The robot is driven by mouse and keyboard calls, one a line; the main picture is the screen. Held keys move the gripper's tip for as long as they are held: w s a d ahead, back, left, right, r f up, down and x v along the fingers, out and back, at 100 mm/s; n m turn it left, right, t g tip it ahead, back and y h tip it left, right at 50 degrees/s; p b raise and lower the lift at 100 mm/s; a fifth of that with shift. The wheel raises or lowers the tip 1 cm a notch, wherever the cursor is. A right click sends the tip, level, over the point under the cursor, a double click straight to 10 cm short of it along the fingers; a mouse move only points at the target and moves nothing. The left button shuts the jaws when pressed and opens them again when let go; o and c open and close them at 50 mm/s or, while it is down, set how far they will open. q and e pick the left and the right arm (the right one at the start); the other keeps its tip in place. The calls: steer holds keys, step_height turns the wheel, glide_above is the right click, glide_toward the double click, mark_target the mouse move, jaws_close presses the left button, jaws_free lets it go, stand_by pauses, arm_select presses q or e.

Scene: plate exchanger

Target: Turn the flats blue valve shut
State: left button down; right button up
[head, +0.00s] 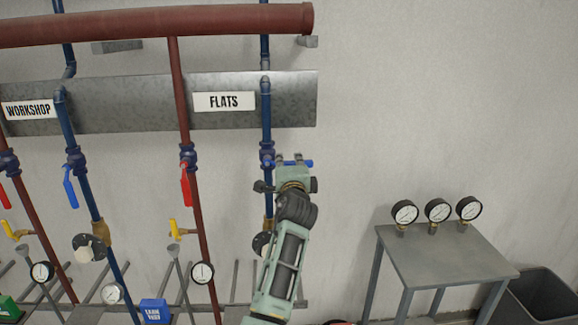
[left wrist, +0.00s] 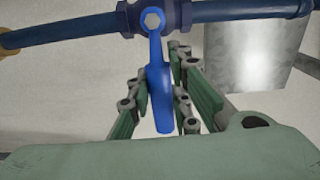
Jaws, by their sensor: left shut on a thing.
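The flats blue valve (head: 267,152) sits on the vertical blue pipe below the FLATS sign (head: 224,101). Its blue lever handle (left wrist: 160,92) stands crosswise to the blue pipe (left wrist: 235,11) in the left wrist view. In the head view the handle's end (head: 307,163) points right, level. My left gripper (head: 288,161) is shut on the handle, with its fingers (left wrist: 160,85) on either side of it. It partly hides the handle and the pipe below in the head view. My right gripper is not in view.
A red-handled valve (head: 186,180) on the red pipe is close left. A workshop blue valve (head: 71,185) has its handle hanging down. A grey table (head: 450,250) with three gauges stands right, beside a dark bin (head: 550,295). The wall between is clear.

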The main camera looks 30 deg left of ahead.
arm_select(q)
steer(key=c, duration=1.6)
jaws_free()
steer(key=v, duration=1.2)
steer(key=shift+s, duration=0.1)
